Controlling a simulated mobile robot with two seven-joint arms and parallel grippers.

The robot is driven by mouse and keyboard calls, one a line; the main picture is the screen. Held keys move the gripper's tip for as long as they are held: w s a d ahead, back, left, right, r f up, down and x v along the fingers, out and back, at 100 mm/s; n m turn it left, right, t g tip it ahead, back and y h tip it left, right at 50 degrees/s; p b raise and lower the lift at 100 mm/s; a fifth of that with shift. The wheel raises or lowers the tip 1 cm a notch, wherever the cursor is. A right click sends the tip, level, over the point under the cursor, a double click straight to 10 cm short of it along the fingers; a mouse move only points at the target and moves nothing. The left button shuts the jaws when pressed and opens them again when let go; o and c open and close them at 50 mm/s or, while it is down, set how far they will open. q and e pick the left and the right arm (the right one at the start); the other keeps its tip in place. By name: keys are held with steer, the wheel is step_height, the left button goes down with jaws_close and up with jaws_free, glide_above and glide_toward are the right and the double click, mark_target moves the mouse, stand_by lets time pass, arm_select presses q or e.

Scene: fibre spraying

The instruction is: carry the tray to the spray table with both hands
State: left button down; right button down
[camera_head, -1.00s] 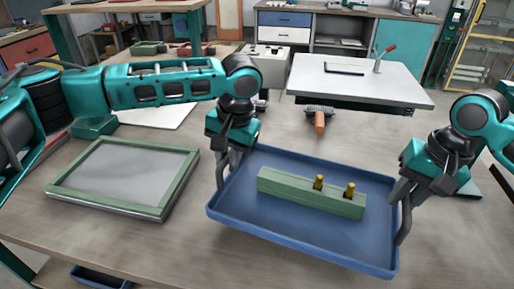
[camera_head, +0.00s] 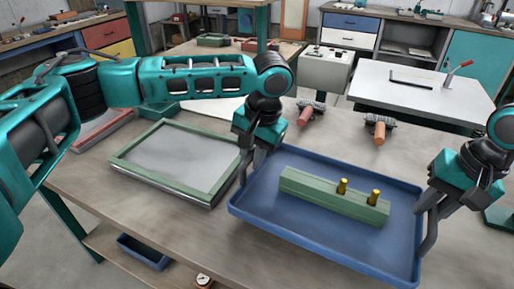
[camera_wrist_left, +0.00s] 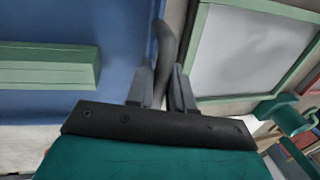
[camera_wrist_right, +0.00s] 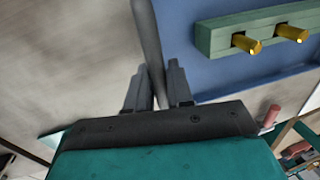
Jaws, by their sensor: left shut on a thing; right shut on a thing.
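The blue tray (camera_head: 290,218) is in the middle right of the head view, roughly level over the wooden workbench. A green block (camera_head: 325,193) with two yellow pegs (camera_head: 342,186) lies in it. My left gripper (camera_head: 246,165) is shut on the handle at the tray's left end; the dark handle (camera_wrist_left: 166,45) stands between its fingers in the left wrist view. My right gripper (camera_head: 428,210) is shut on the handle at the right end, which also shows in the right wrist view (camera_wrist_right: 148,45). I cannot tell how far the tray is above the bench. I cannot tell which table is the spray table.
A green-framed grey screen (camera_head: 180,160) lies on the bench just left of the tray. Two orange-handled tools (camera_head: 380,130) lie behind it. A pale grey worktop (camera_head: 425,92) with a red-handled clamp is at the back right. A control box (camera_head: 325,70) stands beside it.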

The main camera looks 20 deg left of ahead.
mark_target(421, 223)
arm_select(q)
steer(key=shift+f, duration=0.15)
arm_select(e)
steer(key=shift+f, duration=0.15)
